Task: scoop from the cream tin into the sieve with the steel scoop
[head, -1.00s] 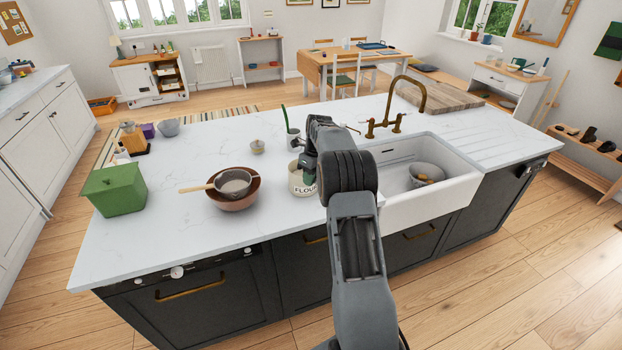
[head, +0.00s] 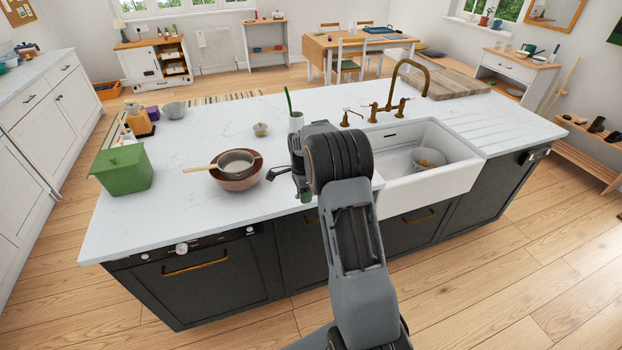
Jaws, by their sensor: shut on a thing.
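The sieve (head: 236,163) has a pale wooden handle pointing left and rests on a reddish-brown bowl (head: 237,184) on the white worktop. My gripper (head: 300,182) is at the worktop's front edge, right of the bowl, mostly hidden by my own arm. It is shut on the steel scoop (head: 278,173), of which a small dark part shows sticking out to the left, toward the bowl and apart from it. What the scoop holds cannot be seen. The cream tin is hidden behind my arm and gripper.
A green bin (head: 122,169) stands at the left end of the worktop (head: 195,226). A small pot (head: 261,129) and a white holder (head: 296,121) with a green stick stand behind. The sink (head: 430,190) with a brass tap is right. Worktop between bin and bowl is clear.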

